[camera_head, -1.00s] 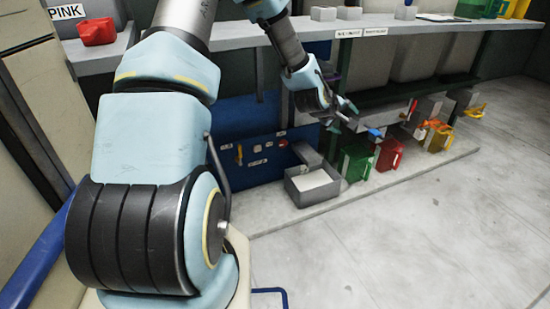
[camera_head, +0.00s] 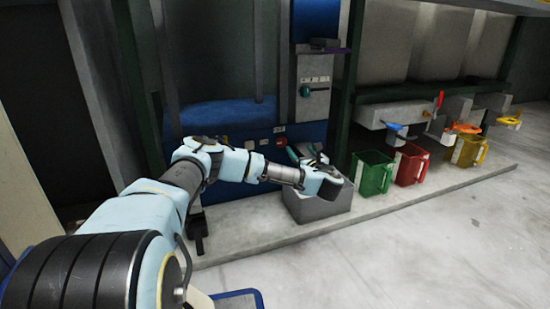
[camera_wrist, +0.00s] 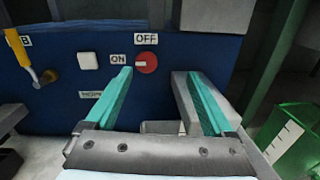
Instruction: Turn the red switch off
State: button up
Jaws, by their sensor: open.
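The red switch (camera_wrist: 146,63) is a round red knob on a blue panel in the wrist view. An "OFF" label (camera_wrist: 146,39) is above it and an "ON" label (camera_wrist: 118,59) is to its left. I see no clear contact.
A white square button (camera_wrist: 88,61) and a yellow-handled valve (camera_wrist: 40,70) are left of the switch. A grey bin (camera_head: 318,207) stands under my gripper in the head view. Green (camera_head: 373,172) and red (camera_head: 411,164) containers stand to the right. The floor in front is clear.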

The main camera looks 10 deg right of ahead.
aim_at(282, 142)
jog(key=shift+n+y, duration=0.8)
jog(key=w+a+b, duration=0.1)
jog(key=w, duration=0.2)
jog(key=w+a+f+b, duration=0.1)
jog(key=w+b, duration=0.1)
jog(key=w, duration=0.1)
jog(key=w+a+f+b, duration=0.1)
jog(key=w+b, duration=0.1)
jog(key=w, duration=0.1)
jog(key=shift+w+f, duration=0.2)
jog(key=shift+w, duration=0.2)
jog(key=shift+w+a+r+b, duration=0.1)
jog(key=shift+w+b, duration=0.1)
jog(key=shift+w, duration=0.2)
jog(key=shift+w+a+r+b, duration=0.1)
jog(key=shift+w+b, duration=0.05)
jog(key=shift+w, duration=0.2)
jog(key=c, duration=1.3)
jog(key=shift+c, duration=0.2)
